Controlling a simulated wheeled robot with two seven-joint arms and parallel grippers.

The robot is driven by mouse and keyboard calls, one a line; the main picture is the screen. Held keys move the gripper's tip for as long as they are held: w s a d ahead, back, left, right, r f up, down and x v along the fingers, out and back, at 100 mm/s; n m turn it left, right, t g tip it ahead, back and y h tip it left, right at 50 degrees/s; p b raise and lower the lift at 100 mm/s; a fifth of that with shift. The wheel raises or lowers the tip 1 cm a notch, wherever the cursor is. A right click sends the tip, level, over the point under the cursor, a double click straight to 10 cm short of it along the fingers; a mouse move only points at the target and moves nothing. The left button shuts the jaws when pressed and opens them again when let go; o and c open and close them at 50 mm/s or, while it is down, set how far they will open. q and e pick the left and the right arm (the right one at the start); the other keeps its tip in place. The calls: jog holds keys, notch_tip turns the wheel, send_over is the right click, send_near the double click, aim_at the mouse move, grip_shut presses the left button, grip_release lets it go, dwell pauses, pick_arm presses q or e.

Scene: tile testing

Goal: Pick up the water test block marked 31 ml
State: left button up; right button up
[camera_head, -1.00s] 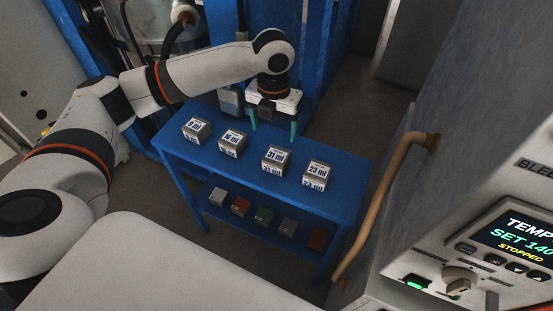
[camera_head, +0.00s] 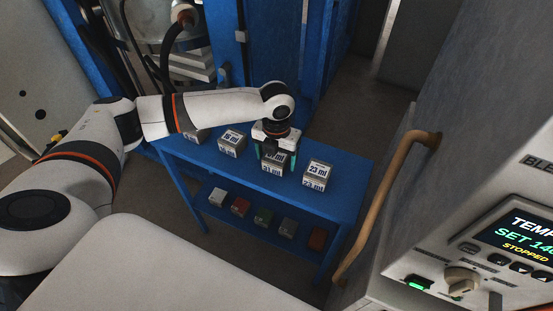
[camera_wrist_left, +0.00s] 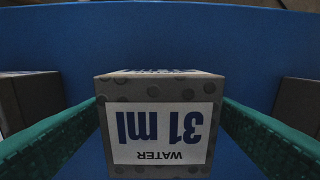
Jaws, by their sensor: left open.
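The 31 ml water block (camera_head: 272,168) is a grey block with white labels, standing on the upper shelf of the blue table. In the wrist view the block (camera_wrist_left: 160,125) fills the middle, its "31 ml WATER" label upside down. My left gripper (camera_head: 276,160) is open over it, pointing down, with one teal finger on each side. In the wrist view the fingers stand left and right of the block, with a gap on each side. The gripper hides part of the block's top in the head view. My right gripper is not in view.
The 23 ml block (camera_head: 317,175) stands to the right and the 16 ml block (camera_head: 231,143) to the left. Another block (camera_head: 195,135) is partly behind my arm. Several coloured blocks lie on the lower shelf. A machine with a tan handle (camera_head: 385,205) stands at the right.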

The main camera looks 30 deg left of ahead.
pick_arm(q)
jog(key=shift+c, duration=0.3)
jog(key=c, duration=1.2)
jog(key=shift+r, duration=0.1)
jog(key=shift+c, duration=0.3)
jog(key=shift+r, duration=0.1)
